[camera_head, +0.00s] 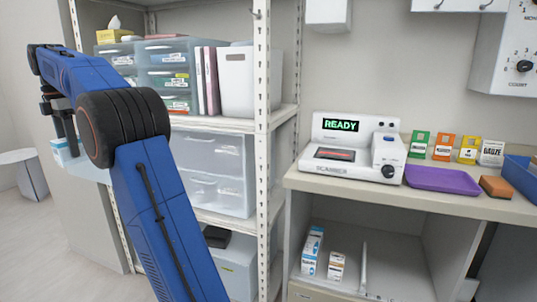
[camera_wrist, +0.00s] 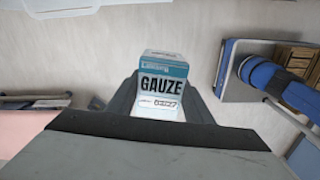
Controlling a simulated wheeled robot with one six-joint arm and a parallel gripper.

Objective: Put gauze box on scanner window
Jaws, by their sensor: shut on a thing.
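The gauze box (camera_wrist: 163,88) is white with a teal top and the word GAUZE, held between the dark fingers of my gripper (camera_wrist: 162,100) in the wrist view. In the head view, my gripper (camera_head: 62,138) points down at the far left, and part of the box (camera_head: 58,154) shows below it, partly hidden by my arm. The scanner (camera_head: 350,148) is a white device on the counter at the right, with a green READY display. Its dark window (camera_head: 333,155) has a red line and looks bare. My gripper is far left of it.
A purple tray (camera_head: 442,179), an orange-brown block (camera_head: 496,187) and several upright packets (camera_head: 442,147) stand right of the scanner. A white shelf post (camera_head: 262,150) and shelves with drawers (camera_head: 205,170) lie between my gripper and the counter. Boxes (camera_head: 312,250) sit below the counter.

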